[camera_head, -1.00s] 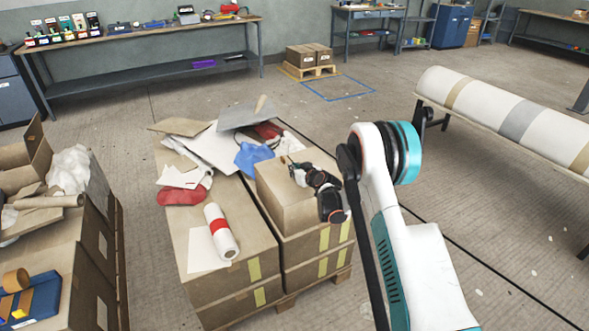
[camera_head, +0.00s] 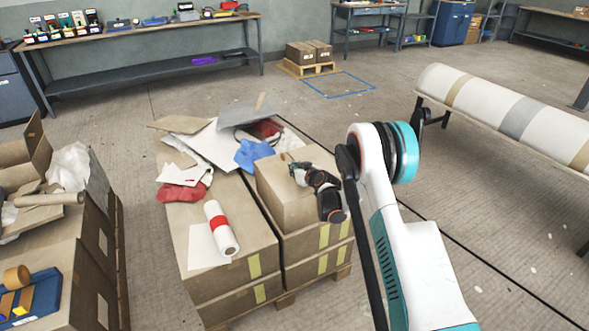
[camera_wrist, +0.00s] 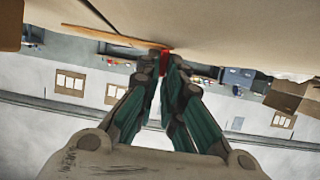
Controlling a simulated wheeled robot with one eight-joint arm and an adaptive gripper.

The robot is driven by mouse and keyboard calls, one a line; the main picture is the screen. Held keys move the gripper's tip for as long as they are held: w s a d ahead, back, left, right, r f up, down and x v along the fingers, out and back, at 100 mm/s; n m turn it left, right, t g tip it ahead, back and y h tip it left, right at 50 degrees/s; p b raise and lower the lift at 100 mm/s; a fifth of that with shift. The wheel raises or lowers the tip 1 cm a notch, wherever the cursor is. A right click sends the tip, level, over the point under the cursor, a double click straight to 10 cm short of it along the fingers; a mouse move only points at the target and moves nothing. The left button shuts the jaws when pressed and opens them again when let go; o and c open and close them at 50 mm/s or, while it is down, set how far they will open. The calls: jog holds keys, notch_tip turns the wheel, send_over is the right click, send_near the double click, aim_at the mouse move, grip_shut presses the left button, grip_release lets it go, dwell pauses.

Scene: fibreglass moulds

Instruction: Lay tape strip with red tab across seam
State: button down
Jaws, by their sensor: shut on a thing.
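My gripper (camera_wrist: 166,70) is in the middle of the wrist view, its dark green fingers closed together at the tips. A small red piece (camera_wrist: 165,62), like a tab, shows between the fingertips. A thin tan strip (camera_wrist: 112,37) runs from the tips toward the upper left; I cannot tell whether it is the tape strip or an edge of board. In the head view my gripper (camera_head: 292,165) is small and dark, above the right carton stack; the red tab is too small to see there. I cannot make out the seam.
Carton stacks (camera_head: 222,277) stand on a pallet, with a white roll with a red band (camera_head: 221,230) and loose scraps on top. Cartons with a blue tray (camera_head: 40,297) are at the left. A long white banded cylinder (camera_head: 485,98) lies at the right. The floor between is clear.

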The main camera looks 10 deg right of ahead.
jog(key=c, duration=1.7)
grip_release()
jog(key=shift+o, duration=0.2)
jog(key=v, duration=1.2)
jog(key=shift+r, duration=0.1)
